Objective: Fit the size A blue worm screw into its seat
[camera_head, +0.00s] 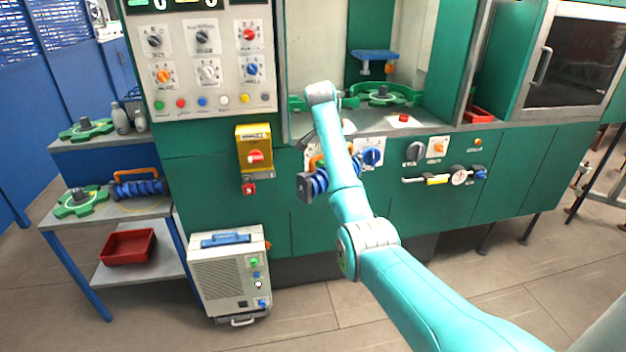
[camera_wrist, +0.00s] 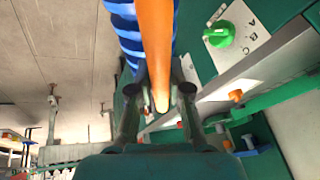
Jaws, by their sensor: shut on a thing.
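A blue worm screw (camera_head: 320,181) with a dark end piece and an orange handle (camera_head: 316,162) is in front of the green machine's front panel, partly hidden by my arm. In the wrist view the orange handle (camera_wrist: 154,45) lies between the two fingers of my gripper (camera_wrist: 158,98), with the blue-striped screw (camera_wrist: 121,28) behind it. My gripper is shut on the handle. In the head view my gripper (camera_head: 307,141) is small and partly hidden. I cannot make out the seat or whether the screw touches it. A second blue worm screw (camera_head: 140,188) with an orange handle lies on the left bench.
A green selector knob (camera_wrist: 219,34) with letters A, B, C is beside the screw in the wrist view. A blue knob (camera_head: 372,156) sits right of my arm. A yellow box (camera_head: 254,150) projects from the machine. A grey cabinet (camera_head: 230,272) stands on the floor below.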

